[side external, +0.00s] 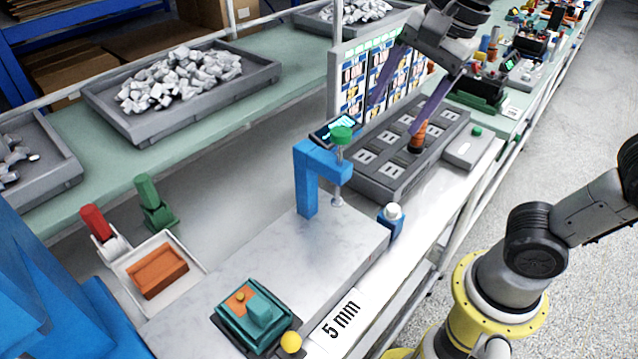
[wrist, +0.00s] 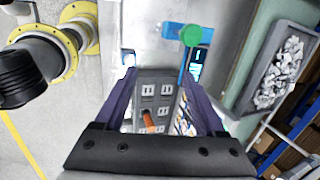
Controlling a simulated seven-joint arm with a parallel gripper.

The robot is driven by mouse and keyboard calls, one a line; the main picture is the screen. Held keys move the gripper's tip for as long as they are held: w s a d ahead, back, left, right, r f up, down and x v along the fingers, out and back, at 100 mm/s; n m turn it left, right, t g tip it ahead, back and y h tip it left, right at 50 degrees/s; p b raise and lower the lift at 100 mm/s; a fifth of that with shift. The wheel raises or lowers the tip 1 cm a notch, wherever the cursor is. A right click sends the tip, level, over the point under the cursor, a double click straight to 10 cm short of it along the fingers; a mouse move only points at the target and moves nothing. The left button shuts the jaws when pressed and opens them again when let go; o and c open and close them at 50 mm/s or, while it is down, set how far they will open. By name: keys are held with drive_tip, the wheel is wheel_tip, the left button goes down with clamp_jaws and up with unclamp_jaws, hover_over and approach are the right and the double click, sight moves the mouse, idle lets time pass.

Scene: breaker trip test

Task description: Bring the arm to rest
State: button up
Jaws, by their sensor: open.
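My gripper (side external: 394,118) is open, with its two long purple fingers spread above the grey socket block (side external: 378,188). In the wrist view the fingers (wrist: 158,74) stand wide apart with nothing held between them. The grey block (wrist: 154,88) shows below and between them. A brown-orange plug-like piece (side external: 418,136) stands upright on the block near the right finger in the side view. It also shows in the wrist view (wrist: 149,122). I cannot tell the exact gap between the finger and this piece.
A labelled board (side external: 350,82) stands right behind the block. A blue clamp-like stand (side external: 307,180) with a green knob, a small white-topped blue button post (side external: 392,219) and a teal fixture (side external: 254,318) are nearby. A grey box with a green button (side external: 470,147) lies right.

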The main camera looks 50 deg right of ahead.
drive_tip(key=s+d+f+n+t, duration=0.1)
drive_tip(key=s+d+f+n, duration=0.2)
drive_tip(key=n, duration=0.5)
drive_tip(key=s+d+f+n+t+h, duration=0.1)
drive_tip(key=s+f+n, duration=0.3)
drive_tip(key=n, duration=0.5)
wheel_tip(320, 180, down, 2)
drive_tip(key=shift+s+d+f, duration=0.15)
drive_tip(key=shift+d, duration=0.75)
